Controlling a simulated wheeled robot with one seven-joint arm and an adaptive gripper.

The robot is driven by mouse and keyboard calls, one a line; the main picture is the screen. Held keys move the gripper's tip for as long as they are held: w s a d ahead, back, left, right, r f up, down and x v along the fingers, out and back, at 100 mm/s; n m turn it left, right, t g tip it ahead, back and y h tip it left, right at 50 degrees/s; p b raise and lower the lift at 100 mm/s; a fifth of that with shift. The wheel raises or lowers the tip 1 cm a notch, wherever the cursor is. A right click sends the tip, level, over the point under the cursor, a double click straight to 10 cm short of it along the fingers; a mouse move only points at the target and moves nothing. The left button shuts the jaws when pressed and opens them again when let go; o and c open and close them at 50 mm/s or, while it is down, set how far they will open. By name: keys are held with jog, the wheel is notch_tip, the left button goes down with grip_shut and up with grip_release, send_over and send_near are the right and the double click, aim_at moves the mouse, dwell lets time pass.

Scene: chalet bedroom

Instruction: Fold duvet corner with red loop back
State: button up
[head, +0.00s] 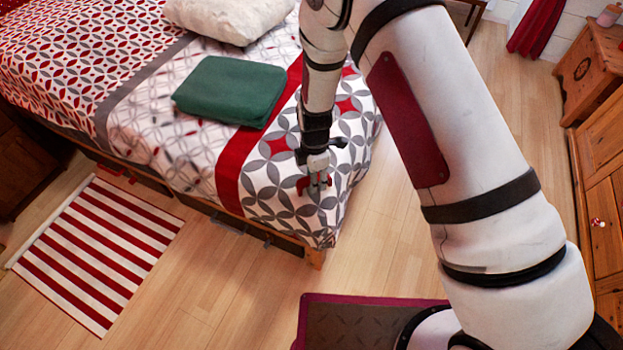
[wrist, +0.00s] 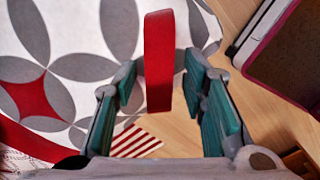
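The duvet (head: 270,205) is white with grey petal shapes and red stars at the bed's near end, and its corner hangs over the edge. It also shows in the wrist view (wrist: 75,65). The red loop (wrist: 158,60) is a flat band standing between my gripper's teal-padded fingers. My gripper (wrist: 161,85) is open, with a gap showing on both sides of the loop. In the head view my gripper (head: 316,190) points down at the duvet corner, with bits of red beside it. Whether the fingertips touch the duvet is unclear.
A folded green blanket (head: 230,90) and a white pillow (head: 230,15) lie on the bed. A red-striped rug (head: 95,250) lies on the floor at left. Wooden cabinets (head: 600,150) stand at right. Wooden floor (head: 390,250) is clear beside the bed corner.

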grip_shut()
jog(key=shift+w+a+r+g+b, duration=0.3)
jog(key=shift+w+r+g+b, duration=0.25)
jog(key=shift+b, duration=0.2)
jog(key=shift+w+r+h, duration=0.1)
jog(key=shift+r+h, duration=0.2)
jog(key=shift+r, duration=0.15)
jog(key=b, duration=0.1)
jog(key=w+g+b, duration=0.1)
jog(key=shift+w+a+r+b, duration=0.25)
jog(key=shift+a+r+b, duration=0.05)
jog(key=shift+a+b, duration=0.1)
jog(key=shift+w+r+g+h, duration=0.1)
jog(key=shift+r+g+h, duration=0.3)
jog(key=shift+g, duration=0.05)
